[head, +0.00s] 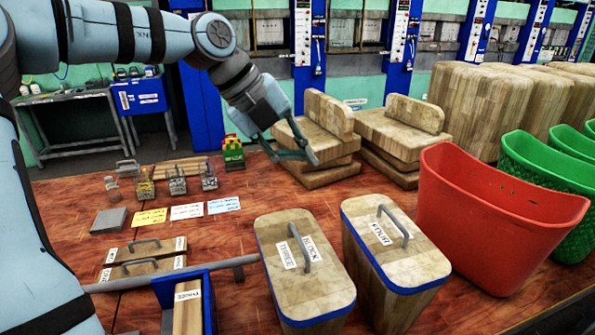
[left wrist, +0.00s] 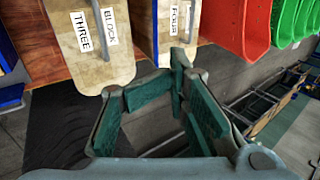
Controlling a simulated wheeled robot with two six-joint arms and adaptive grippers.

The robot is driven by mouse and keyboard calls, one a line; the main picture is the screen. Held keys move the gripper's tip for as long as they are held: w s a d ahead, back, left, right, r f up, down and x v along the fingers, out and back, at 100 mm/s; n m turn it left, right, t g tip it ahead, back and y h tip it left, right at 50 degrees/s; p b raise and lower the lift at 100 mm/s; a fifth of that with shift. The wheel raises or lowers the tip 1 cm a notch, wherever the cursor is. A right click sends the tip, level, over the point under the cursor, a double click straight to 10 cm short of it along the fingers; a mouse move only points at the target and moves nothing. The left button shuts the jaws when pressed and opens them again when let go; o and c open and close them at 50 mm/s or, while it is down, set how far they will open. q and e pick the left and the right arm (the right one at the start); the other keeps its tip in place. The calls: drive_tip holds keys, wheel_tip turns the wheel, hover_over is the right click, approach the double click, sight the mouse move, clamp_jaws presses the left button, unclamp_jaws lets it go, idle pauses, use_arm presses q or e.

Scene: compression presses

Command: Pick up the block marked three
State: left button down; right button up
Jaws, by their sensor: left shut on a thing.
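The block marked three (head: 290,300) is a tall wooden block with a blue edge, a grey top handle and a label reading BLOCK THREE. It stands upright at the front middle of the table and also shows in the left wrist view (left wrist: 120,60). My left gripper (head: 292,155) is behind and above it, apart from its handle, in front of the stacked boards. In the left wrist view the gripper's fingers (left wrist: 178,82) are bent in together. I can make out no object between them. My right gripper is not in view.
The block marked four (head: 400,255) stands just right of block three, with a red bin (head: 490,220) and green bins beyond. Stacked wooden boards (head: 325,140) lie behind. Small weights, cards and a blue holder (head: 209,300) are on the left. Blue press columns stand at the back.

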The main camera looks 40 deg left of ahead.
use_arm(q)
drive_tip(key=shift+c, duration=2.4)
unclamp_jaws()
